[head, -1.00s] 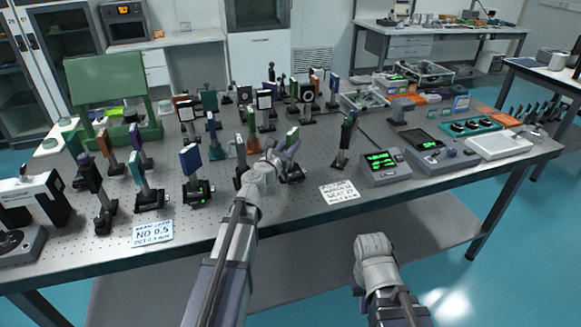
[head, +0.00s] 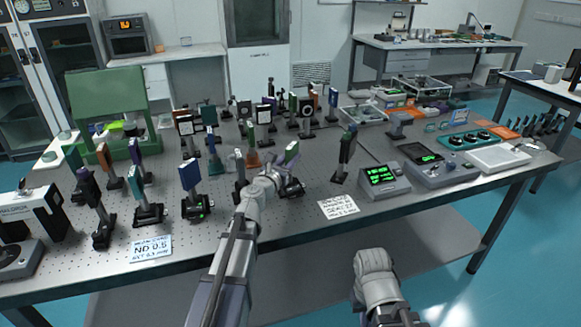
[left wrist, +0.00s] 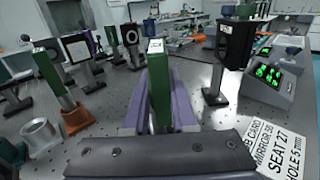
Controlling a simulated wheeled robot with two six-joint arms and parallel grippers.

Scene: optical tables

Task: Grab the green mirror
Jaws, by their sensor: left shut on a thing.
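The green mirror (head: 292,149) is a narrow upright plate on a dark mount near the front middle of the table. My left gripper (head: 284,164) is at it, and its purple fingers are shut on it. In the left wrist view the green mirror (left wrist: 159,88) stands upright between the two purple fingers (left wrist: 160,105), with a small pale label on its top. Its lower part is hidden by my gripper body. My right arm shows low in front of the table, but its fingers do not show.
Several mounted optics crowd the left and back of the table. A dark mount with a green edge (head: 346,150) stands just right of the mirror. A card (head: 338,207) and a meter with green digits (head: 384,181) are near the front edge.

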